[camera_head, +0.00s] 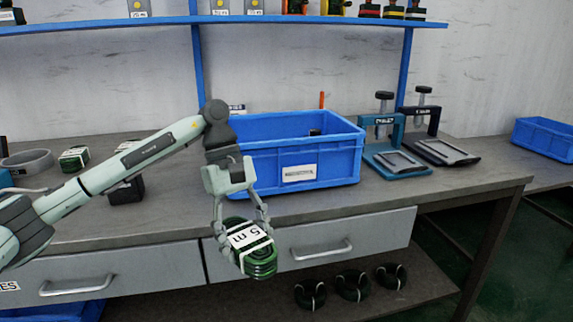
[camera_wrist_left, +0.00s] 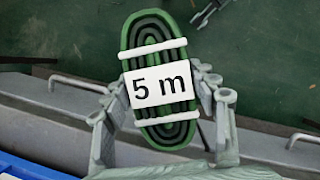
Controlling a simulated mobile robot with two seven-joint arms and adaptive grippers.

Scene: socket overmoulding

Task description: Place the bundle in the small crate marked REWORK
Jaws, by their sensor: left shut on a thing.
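My left gripper (camera_head: 243,226) is shut on a green coiled cable bundle (camera_head: 259,262) with white ties and a "5 m" label. It holds the bundle in the air in front of the bench drawers. In the left wrist view the bundle (camera_wrist_left: 160,45) sits between the two fingers, label facing the camera. No crate in view has a readable REWORK mark. A large blue crate (camera_head: 335,168) stands on the bench behind the gripper; its white label is too small to read. Another blue crate (camera_head: 543,138) is at the far right. My right gripper is not in view.
Two clamp stands, one blue (camera_head: 396,160) and one dark (camera_head: 440,150), stand right of the large crate. Another green bundle (camera_head: 74,158) lies at the bench's left. A blue shelf (camera_head: 330,20) runs above. Black coils (camera_head: 352,286) lie on the lower shelf.

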